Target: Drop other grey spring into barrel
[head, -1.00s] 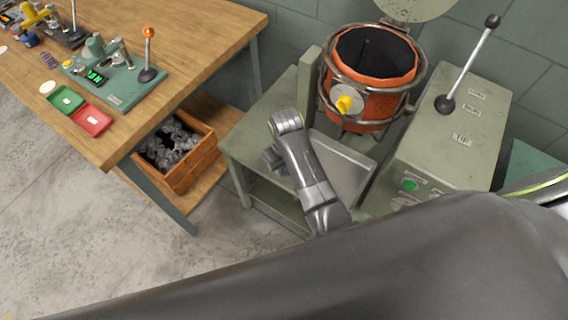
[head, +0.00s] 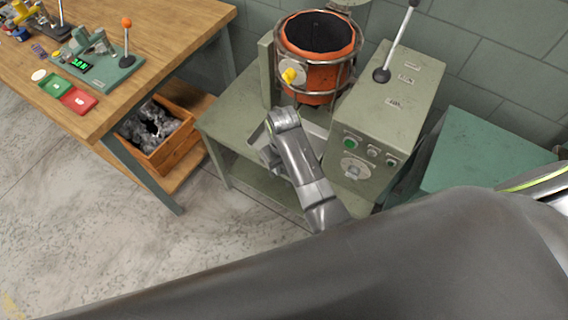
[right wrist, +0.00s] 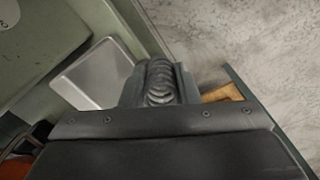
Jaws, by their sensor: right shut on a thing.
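A grey coil spring (right wrist: 160,82) is held between the fingers of my right gripper (right wrist: 160,88) in the right wrist view. In the head view my right gripper (head: 268,152) is over the green-grey stand, in front of and left of the barrel; the spring cannot be made out there. The orange barrel (head: 312,84) has a dark open top and sits upright in a metal ring cage, with a yellow knob on its front. An orange edge (right wrist: 14,170) shows at the wrist view's lower left. My left gripper is out of view.
A control box (head: 388,105) with a lever stands right of the barrel. A metal tray (right wrist: 95,75) lies near my right gripper. A wooden workbench (head: 160,40) is at left, with a wooden crate (head: 178,150) of grey pieces below. A green cabinet (head: 480,150) is at right.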

